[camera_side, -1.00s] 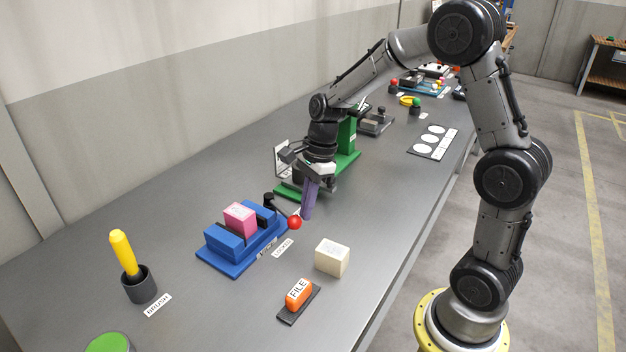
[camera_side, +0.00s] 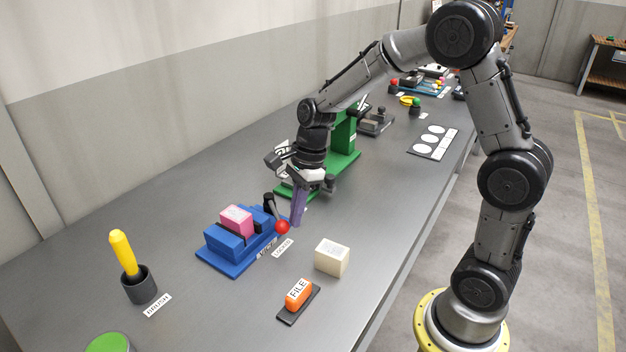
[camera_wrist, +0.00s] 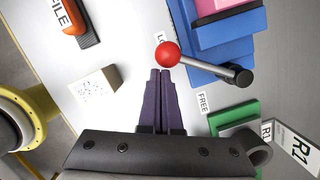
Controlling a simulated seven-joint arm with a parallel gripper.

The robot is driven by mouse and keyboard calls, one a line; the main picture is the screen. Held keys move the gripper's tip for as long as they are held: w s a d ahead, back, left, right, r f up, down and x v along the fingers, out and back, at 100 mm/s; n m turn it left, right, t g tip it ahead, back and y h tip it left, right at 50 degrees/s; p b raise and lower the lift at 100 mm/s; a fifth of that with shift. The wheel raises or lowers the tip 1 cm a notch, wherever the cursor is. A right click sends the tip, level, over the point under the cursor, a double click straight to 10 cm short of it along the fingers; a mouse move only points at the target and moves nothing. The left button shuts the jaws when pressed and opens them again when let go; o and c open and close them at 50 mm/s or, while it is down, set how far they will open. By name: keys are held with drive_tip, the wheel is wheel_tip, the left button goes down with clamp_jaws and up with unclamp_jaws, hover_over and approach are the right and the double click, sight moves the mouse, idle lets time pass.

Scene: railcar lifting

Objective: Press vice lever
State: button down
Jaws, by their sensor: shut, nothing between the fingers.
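The blue vice (camera_side: 232,250) sits on the bench with a pink block (camera_side: 237,219) between its jaws. Its lever is a dark rod with a red ball (camera_side: 282,227) at the end, at the vice's right side. In the wrist view the red ball (camera_wrist: 168,55) lies right at the fingertips and the rod (camera_wrist: 205,68) runs right to a black pivot. My gripper (camera_side: 297,222) points down with its purple fingers shut, beside the ball. The shut fingers also show in the wrist view (camera_wrist: 160,75). Contact with the ball looks likely but I cannot be sure.
A cream block (camera_side: 332,257) and an orange file (camera_side: 298,295) on a dark holder lie in front. A yellow brush (camera_side: 124,252) stands in a cup at left. A green stand (camera_side: 343,150) is behind my gripper. LOCKED and FREE (camera_wrist: 204,102) labels lie by the lever.

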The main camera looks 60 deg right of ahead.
drive_tip(key=shift+a, duration=0.1)
drive_tip(key=s+d+r, duration=0.3)
drive_tip(key=d+r, duration=0.2)
drive_tip(key=r, duration=0.5)
drive_tip(key=shift+s+r, duration=0.3)
drive_tip(key=shift+s, duration=0.05)
drive_tip(key=shift+d, duration=0.1)
drive_tip(key=s+a+r+n+t+h, duration=0.1)
drive_tip(key=s+a+r+n+t, duration=0.2)
drive_tip(key=s+a+r+n, duration=0.5)
drive_tip(key=s+d+f+n, duration=0.1)
drive_tip(key=s+f+n, duration=0.2)
drive_tip(key=n, duration=0.4)
drive_tip(key=s+d+f+n+t+h, duration=0.1)
drive_tip(key=s+f+n, duration=0.2)
drive_tip(key=s+n, duration=0.3)
drive_tip(key=shift+s+f+n+t, duration=0.15)
drive_tip(key=shift+f+n+t, duration=0.15)
drive_tip(key=shift+n, duration=0.7)
